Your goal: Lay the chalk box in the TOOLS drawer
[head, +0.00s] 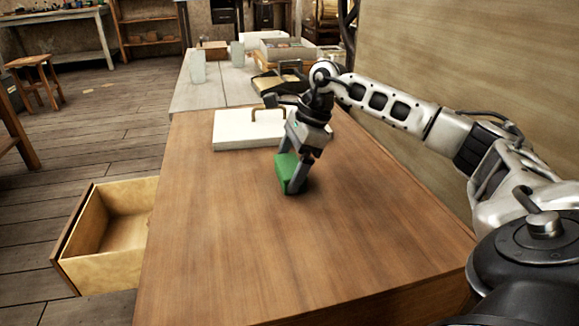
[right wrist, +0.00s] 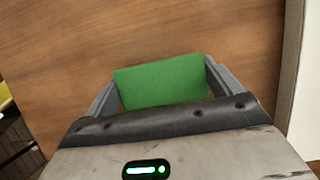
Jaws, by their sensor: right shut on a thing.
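A green box (head: 286,172), which I take for the chalk box, is between the fingers of my right gripper (head: 294,183) over the far middle of the wooden table. The right gripper is shut on it. In the right wrist view the green box (right wrist: 162,82) fills the space between the two fingers (right wrist: 160,85). I cannot tell whether the box touches the table. An open wooden drawer (head: 112,235) sticks out on the table's left side and looks empty; no label is readable. My left gripper is not in view.
A white flat case (head: 240,130) with a handle lies just behind the right gripper. Cups (head: 198,67), a dark tray (head: 272,83) and a box of items (head: 288,52) stand farther back. A wall panel runs along the right. The near and left tabletop (head: 220,240) is clear.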

